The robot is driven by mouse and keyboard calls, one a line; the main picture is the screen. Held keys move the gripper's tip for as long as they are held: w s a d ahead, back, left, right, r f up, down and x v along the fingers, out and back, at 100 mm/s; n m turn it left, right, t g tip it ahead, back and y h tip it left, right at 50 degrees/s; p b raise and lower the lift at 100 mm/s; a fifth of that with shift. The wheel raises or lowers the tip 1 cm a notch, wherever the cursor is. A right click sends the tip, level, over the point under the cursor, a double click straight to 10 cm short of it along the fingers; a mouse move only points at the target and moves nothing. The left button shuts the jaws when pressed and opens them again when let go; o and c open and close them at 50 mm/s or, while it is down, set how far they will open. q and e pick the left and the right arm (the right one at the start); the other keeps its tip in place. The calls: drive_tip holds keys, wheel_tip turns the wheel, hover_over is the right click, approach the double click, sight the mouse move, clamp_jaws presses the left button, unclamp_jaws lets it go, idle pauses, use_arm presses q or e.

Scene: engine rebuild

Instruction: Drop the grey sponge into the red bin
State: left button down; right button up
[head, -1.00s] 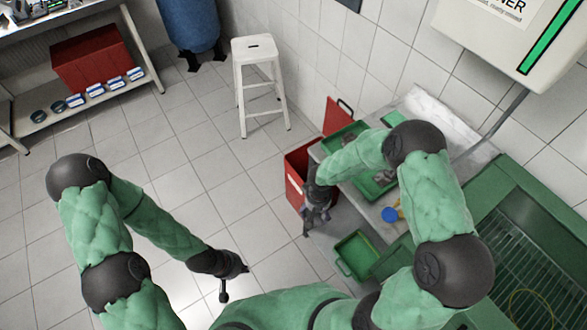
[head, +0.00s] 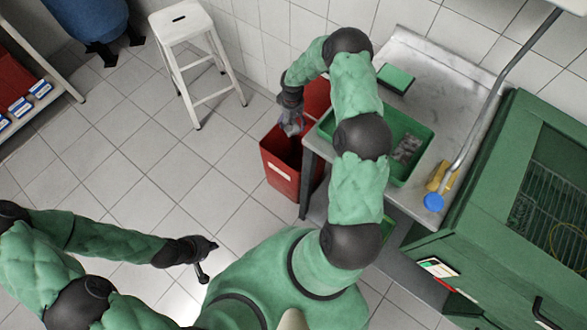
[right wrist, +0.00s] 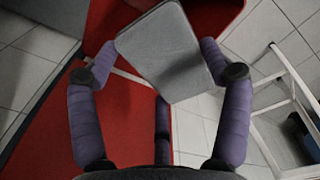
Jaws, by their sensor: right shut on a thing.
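The red bin (head: 282,180) stands on the floor against the end of the workbench, with its lid raised at the back. My right gripper (head: 291,128) is above the bin's opening. In the right wrist view, the right gripper (right wrist: 160,55) is shut on the flat grey sponge (right wrist: 165,45), held between its purple fingers. Red surfaces of the bin (right wrist: 130,125) show behind and below the sponge. In the head view the sponge is small and partly hidden by the gripper. My left gripper (head: 204,260) is empty over the floor, its fingers apart.
A white stool (head: 180,25) stands left of the bin. A green parts washer (head: 510,170) is at right.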

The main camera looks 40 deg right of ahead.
use_arm(q)
wheel_tip(320, 180, down, 5)
drive_tip(key=b, duration=0.4)
drive_tip(key=shift+f, duration=0.2)
use_arm(e)
drive_tip(key=d+f, duration=0.5)
drive_tip(key=f, duration=0.4)
drive_tip(key=shift+d+f, duration=0.15)
drive_tip(key=shift+d, duration=0.05)
drive_tip(key=shift+w, duration=0.1)
drive_tip(key=o, duration=1)
wheel_tip(320, 180, up, 12)
